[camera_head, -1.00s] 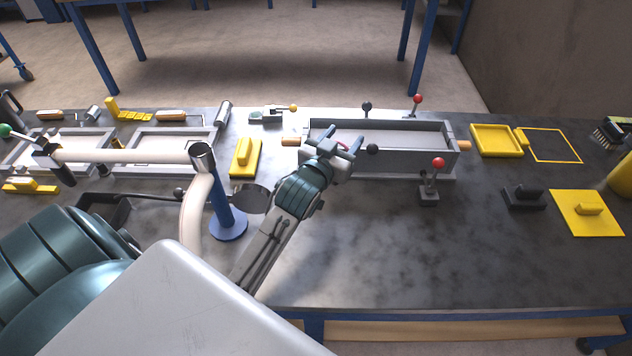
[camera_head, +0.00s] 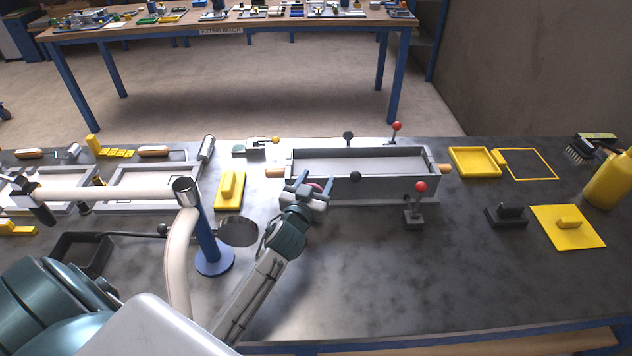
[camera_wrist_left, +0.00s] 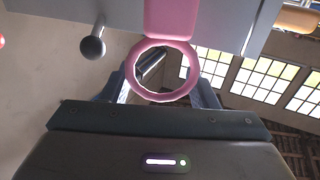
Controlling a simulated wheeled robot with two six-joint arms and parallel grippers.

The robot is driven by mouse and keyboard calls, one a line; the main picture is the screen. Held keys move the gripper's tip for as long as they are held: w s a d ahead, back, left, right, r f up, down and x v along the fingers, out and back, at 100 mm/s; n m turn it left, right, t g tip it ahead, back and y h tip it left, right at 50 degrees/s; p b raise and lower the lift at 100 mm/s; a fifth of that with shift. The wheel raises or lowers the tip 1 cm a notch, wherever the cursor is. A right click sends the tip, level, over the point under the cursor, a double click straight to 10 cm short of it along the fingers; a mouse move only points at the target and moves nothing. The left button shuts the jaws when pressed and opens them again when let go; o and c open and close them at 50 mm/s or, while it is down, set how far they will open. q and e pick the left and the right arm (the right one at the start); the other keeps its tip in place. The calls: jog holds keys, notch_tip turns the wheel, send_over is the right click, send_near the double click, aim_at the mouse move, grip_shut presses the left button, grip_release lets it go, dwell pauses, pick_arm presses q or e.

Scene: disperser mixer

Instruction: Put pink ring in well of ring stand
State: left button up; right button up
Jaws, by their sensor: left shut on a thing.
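My left gripper (camera_head: 311,190) is in front of the near left corner of the grey trough in the head view. It is shut on the pink ring (camera_head: 316,186), of which only a small pink patch shows there. In the left wrist view the pink ring (camera_wrist_left: 130,72) shows as a round open loop between the fingers, with a flat pink piece (camera_wrist_left: 170,18) above it. I cannot tell whether that piece is joined to the ring. I cannot pick out the ring stand or its well for certain. My right gripper is not in view.
The long grey trough (camera_head: 420,189) has several ball-topped levers around it, including a red-topped one (camera_head: 420,187). A blue post (camera_head: 208,238) stands left of my arm beside a dark round disc (camera_head: 238,232). The bench front right of my arm is clear.

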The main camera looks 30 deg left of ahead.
pick_arm(q)
jog(key=o, duration=1.1)
jog(key=shift+f, duration=0.1)
